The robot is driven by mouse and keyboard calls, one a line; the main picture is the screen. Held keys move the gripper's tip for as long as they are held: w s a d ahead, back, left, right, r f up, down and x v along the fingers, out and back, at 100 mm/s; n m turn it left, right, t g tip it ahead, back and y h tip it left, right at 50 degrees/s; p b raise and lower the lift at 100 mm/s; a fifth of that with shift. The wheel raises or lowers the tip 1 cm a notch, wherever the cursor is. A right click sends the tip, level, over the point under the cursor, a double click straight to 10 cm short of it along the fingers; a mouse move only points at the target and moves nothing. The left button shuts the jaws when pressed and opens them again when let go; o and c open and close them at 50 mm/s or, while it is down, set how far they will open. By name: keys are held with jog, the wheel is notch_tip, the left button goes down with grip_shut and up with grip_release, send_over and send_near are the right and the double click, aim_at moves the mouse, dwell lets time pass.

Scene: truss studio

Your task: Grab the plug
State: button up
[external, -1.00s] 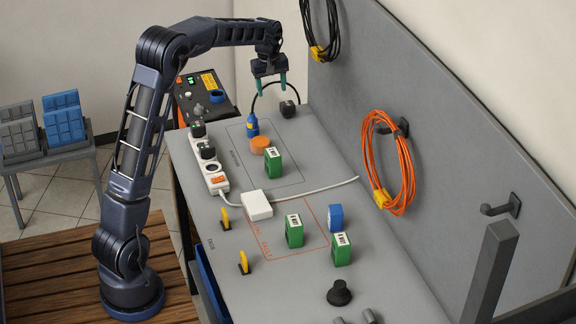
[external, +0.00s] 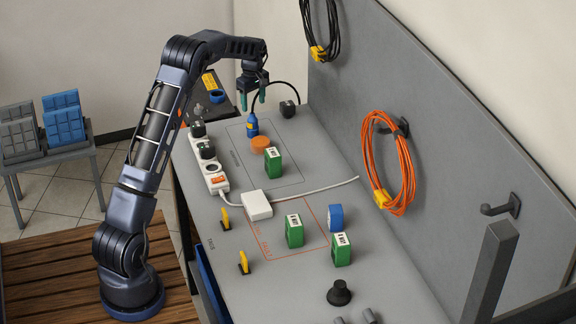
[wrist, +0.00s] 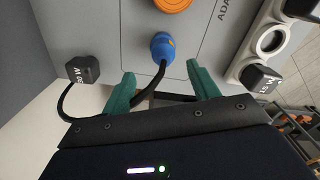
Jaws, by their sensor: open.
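A blue connector (external: 252,127) stands on the grey bench, with a black cable running from its top to a black block-shaped plug (external: 288,109) near the bench's far end. My gripper (external: 259,99) is open, green fingertips just above the blue connector, and empty. In the wrist view the blue connector (wrist: 162,45) lies ahead of the gap between the spread fingers (wrist: 160,80), and its cable passes through that gap. The black plug (wrist: 83,70) is outside the left finger. Other black plugs (external: 207,150) sit in the white power strip (external: 217,184).
An orange disc (external: 260,143) and a green block (external: 273,162) stand close in front of the blue connector. A white box (external: 257,205) with a white cable lies nearer. The upright grey panel (external: 440,150) bounds the bench on the right.

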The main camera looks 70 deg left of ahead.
aim_at(252, 113)
jog(key=shift+s+f, duration=0.15)
jog(key=shift+f, duration=1.75)
jog(key=shift+s+f, duration=0.1)
jog(key=shift+f, duration=1.8)
jog(key=c, duration=1.1)
jog(key=shift+c, duration=0.2)
jog(key=shift+r, duration=0.15)
